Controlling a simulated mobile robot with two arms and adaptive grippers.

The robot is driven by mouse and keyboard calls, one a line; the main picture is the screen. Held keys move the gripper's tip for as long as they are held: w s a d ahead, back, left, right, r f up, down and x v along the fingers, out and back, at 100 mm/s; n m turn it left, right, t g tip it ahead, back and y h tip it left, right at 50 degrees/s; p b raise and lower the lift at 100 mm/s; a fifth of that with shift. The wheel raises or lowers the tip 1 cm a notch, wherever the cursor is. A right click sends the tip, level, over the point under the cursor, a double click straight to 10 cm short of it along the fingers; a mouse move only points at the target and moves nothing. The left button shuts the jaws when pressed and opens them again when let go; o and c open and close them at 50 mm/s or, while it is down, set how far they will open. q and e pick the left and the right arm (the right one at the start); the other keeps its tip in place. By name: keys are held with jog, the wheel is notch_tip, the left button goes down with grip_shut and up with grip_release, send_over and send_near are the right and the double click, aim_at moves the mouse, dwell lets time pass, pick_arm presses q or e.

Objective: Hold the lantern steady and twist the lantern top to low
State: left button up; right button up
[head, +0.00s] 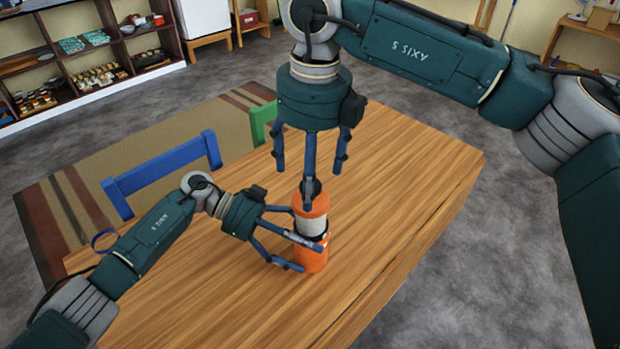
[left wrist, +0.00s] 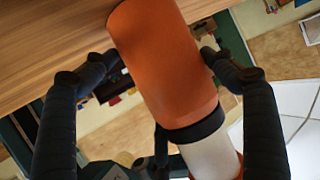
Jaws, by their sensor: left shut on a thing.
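The lantern (head: 313,226) stands upright near the front edge of the wooden table. It has an orange base, a pale middle and an orange lantern top (head: 316,205) with a dark part above. My left gripper (head: 308,256) reaches in from the left and is shut around the lower body. In the left wrist view the orange base (left wrist: 165,65) sits between its dark fingers (left wrist: 155,68).
A shelf with small goods (head: 85,55) is at the back left, beyond a striped rug (head: 75,210).

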aim_at(312, 219)
jog(key=shift+w+d+f+m+h, duration=0.15)
jog(key=shift+w+f+m+h, duration=0.25)
jog(key=shift+f+m, duration=0.3)
jog(key=shift+f, duration=0.3)
notch_tip(312, 219, down, 11)
jog(key=shift+d+f, duration=0.1)
jog(key=shift+f, duration=0.05)
jog(key=shift+w+d, duration=0.1)
jog(key=shift+w, duration=0.05)
jog(key=c, duration=1.1)
jog(key=o, duration=1.1)
jog(key=r, duration=1.2)
jog(key=shift+a, duration=0.2)
